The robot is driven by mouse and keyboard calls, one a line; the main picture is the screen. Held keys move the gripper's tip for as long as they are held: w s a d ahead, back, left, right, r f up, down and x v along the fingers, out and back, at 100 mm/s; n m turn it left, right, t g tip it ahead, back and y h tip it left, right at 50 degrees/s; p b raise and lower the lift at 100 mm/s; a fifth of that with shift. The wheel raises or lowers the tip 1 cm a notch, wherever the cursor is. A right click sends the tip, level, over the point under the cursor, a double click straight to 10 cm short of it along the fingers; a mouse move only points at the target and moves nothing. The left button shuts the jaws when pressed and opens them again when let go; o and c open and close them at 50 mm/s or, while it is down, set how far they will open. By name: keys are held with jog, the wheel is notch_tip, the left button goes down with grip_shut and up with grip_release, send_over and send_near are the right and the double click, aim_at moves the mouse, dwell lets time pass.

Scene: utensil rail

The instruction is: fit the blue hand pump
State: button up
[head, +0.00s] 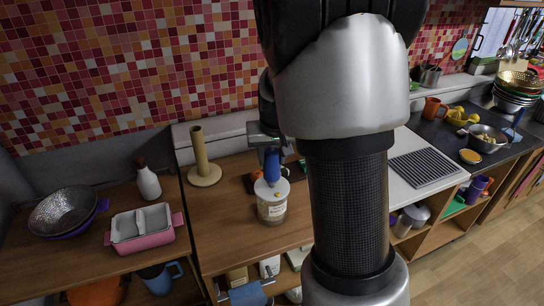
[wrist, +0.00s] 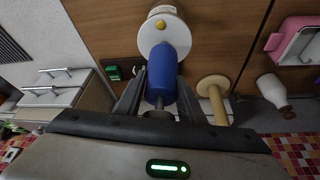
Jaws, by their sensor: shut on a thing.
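My gripper (head: 268,140) is shut on the blue hand pump (head: 272,166), which hangs below it. In the wrist view the blue pump (wrist: 162,72) lies between the fingers of my gripper (wrist: 160,95).
A tan upright post on a round base (head: 203,173) stands left of the jar. A white bottle (head: 148,184) and pink dish (head: 142,239) are farther left. Bare counter lies left of the jar.

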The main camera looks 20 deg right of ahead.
jog(key=shift+f+b, duration=1.55)
jog(key=shift+f, duration=0.45)
jog(key=o, duration=1.2)
jog(key=shift+r, duration=0.15)
jog(key=shift+c, duration=0.2)
